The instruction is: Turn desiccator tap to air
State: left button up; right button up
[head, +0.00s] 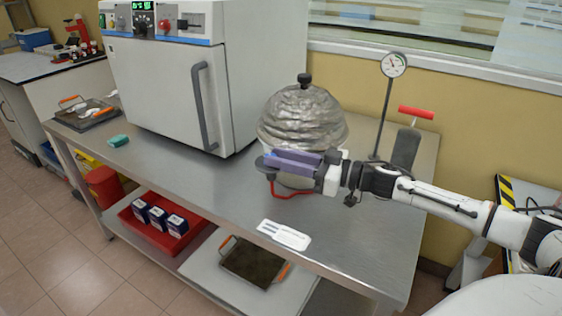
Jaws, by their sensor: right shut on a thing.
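The desiccator (303,118) is a silver, foil-like dome with a black knob on top, standing on the steel bench in the middle of the head view. My right gripper (275,160) reaches in from the right, in front of the desiccator's lower front. Its purple fingers are shut on the tap, a small grey part (264,166) showing at the fingertips. The fingers hide most of the tap, so which way it points cannot be told. A red tube (290,194) curves below the gripper onto the bench. My left gripper is not in view.
A white oven (165,85) stands left of the desiccator. A gauge on a stand (393,66) and a red-handled pump (408,140) stand behind my right arm. A white card (284,235) lies near the bench's front edge. The bench (215,195) is clear at front left.

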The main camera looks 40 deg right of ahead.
jog(key=shift+n+g+y, duration=0.3)
jog(key=shift+n+y, duration=0.1)
jog(key=shift+y, duration=0.2)
jog(key=o, duration=1.1)
jog(key=shift+w, duration=0.1)
jog(key=shift+c, duration=0.2)
jog(key=shift+d, duration=0.15)
